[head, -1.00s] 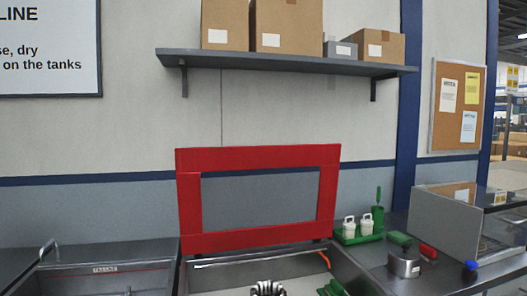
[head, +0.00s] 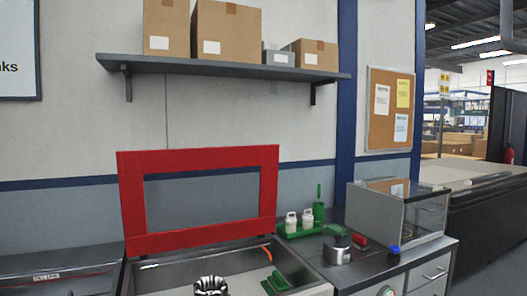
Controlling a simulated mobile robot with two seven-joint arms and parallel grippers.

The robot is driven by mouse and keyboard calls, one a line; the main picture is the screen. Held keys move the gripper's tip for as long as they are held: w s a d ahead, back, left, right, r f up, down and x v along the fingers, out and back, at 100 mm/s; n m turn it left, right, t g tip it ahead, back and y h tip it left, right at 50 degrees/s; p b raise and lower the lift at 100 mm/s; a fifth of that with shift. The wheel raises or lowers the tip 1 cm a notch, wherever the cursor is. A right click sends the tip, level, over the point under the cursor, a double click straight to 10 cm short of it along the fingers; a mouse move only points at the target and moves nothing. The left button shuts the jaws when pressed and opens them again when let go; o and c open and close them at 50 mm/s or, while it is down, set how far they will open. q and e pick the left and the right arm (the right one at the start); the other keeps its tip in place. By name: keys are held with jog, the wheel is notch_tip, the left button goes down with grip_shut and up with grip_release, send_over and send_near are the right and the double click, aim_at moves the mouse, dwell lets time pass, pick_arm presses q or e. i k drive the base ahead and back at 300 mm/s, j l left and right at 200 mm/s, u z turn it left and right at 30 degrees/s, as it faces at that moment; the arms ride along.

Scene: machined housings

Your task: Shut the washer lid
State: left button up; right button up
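The washer lid (head: 200,158) is a red frame with a clear or open middle. It stands upright, raised at the back edge of the washer tub (head: 240,264), against the wall side. The tub below is open, with metal walls. Neither of my grippers can be made out in the head view.
Right of the tub, a counter holds a green tray with white bottles (head: 292,222), a metal can (head: 337,250), a red item (head: 360,240), a blue-topped item (head: 393,254) and a clear-sided box (head: 400,210). A shelf (head: 220,68) with cardboard boxes hangs above the lid.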

aim_at(131, 166)
jog(key=j+z, duration=0.2)
jog(key=z, duration=1)
jog(key=j, duration=0.45)
jog(key=k+j, duration=0.1)
jog(key=j, duration=0.35)
